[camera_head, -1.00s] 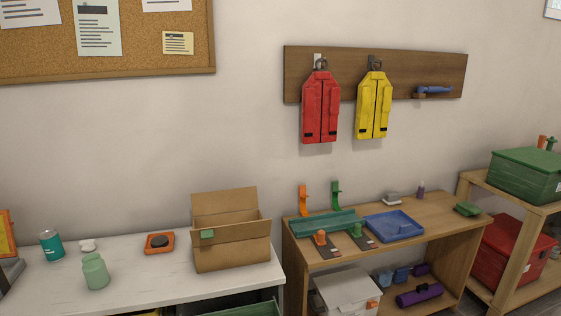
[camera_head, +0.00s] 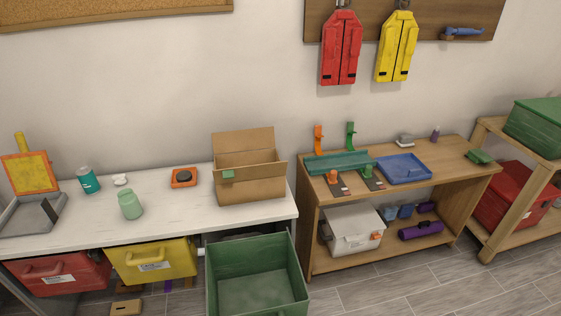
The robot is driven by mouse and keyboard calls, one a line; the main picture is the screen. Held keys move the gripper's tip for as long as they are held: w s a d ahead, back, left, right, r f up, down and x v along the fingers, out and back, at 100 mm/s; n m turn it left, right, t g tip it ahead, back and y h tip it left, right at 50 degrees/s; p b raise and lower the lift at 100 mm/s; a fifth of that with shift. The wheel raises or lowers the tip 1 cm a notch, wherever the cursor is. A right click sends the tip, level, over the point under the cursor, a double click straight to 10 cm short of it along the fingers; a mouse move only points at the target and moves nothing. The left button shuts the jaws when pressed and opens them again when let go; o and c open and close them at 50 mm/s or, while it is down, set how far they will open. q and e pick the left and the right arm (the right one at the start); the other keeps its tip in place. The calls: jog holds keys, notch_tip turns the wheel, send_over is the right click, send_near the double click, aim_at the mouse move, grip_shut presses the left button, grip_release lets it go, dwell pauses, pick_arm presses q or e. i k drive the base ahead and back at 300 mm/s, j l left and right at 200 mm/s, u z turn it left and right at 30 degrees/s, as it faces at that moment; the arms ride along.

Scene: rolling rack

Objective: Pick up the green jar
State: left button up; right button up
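A pale green jar (camera_head: 130,204) stands upright on the white tabletop (camera_head: 80,222), left of the cardboard box. A teal container with a white top (camera_head: 88,180) stands behind it to the left. A small white object (camera_head: 121,180) lies behind the jar. Neither of my grippers shows in the head view.
An open cardboard box (camera_head: 250,190) and an orange tray with a dark round piece (camera_head: 184,178) share the tabletop. A grey dustpan-like tray (camera_head: 30,216) lies at its left end. An open green bin (camera_head: 256,275), a yellow bin (camera_head: 152,262) and a red bin (camera_head: 58,274) sit below.

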aim_at(130, 205)
jog(key=u, duration=1.25)
jog(key=i+l, duration=0.15)
jog(key=l, duration=0.25)
jog(key=i+l+u, duration=0.1)
jog(key=l, duration=0.25)
jog(key=i, duration=0.1)
